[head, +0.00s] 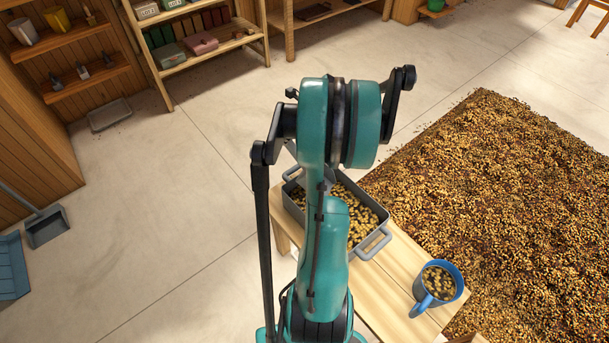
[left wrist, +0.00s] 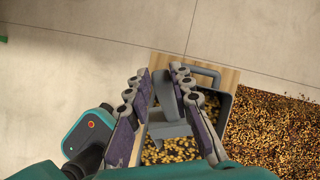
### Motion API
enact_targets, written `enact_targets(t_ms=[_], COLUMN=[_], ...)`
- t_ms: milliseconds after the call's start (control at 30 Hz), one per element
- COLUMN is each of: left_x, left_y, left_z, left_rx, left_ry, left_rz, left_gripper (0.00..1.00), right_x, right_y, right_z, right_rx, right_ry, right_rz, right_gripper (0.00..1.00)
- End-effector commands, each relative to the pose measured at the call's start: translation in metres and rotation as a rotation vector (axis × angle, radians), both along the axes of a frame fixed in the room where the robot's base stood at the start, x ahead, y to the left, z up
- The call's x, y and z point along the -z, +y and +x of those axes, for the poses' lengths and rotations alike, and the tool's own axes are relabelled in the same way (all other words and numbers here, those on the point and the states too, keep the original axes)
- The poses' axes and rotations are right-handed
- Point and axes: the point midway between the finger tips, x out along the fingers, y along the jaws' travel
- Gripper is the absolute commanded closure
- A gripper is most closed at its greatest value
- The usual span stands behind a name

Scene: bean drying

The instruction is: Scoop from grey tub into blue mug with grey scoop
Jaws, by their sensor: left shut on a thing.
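The grey tub (head: 367,246) stands on a wooden table and holds light brown beans. It also shows in the left wrist view, below and between my fingers. The blue mug (head: 421,291) stands upright to the right of the tub on the same table, with beans inside. My left gripper (left wrist: 160,73) is shut on the grey scoop (left wrist: 168,104), over the tub. The scoop's lower end is at the beans; how deep it sits, I cannot tell. In the head view, my left arm hides the gripper and part of the tub. My right gripper is not in view.
The wooden table (head: 398,303) has bare room between tub and mug. A wide bed of drying beans (head: 500,170) covers the floor at right. Shelves (head: 200,55) stand at the back left. A dustpan (head: 46,226) lies on the floor at far left.

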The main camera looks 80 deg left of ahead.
Motion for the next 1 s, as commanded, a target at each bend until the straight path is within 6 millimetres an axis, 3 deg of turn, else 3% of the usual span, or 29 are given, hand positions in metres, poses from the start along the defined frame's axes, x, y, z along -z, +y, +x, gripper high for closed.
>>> enact_targets(t_ms=[267, 667, 1000], left_x=[0.003, 0.031, 0.033], left_y=[0.004, 0.031, 0.033], left_z=[-0.005, -0.042, -0.044], left_rx=[-0.004, -0.004, -0.001], left_ry=[-0.020, -0.193, -0.212], left_rz=[-0.015, -0.144, -0.158], left_gripper=[1.00, 1.00, 1.00], right_x=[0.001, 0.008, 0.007], right_y=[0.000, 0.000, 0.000], right_z=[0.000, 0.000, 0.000], right_rx=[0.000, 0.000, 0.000], right_ry=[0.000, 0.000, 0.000], right_rz=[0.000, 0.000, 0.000], right_gripper=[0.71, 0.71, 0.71])
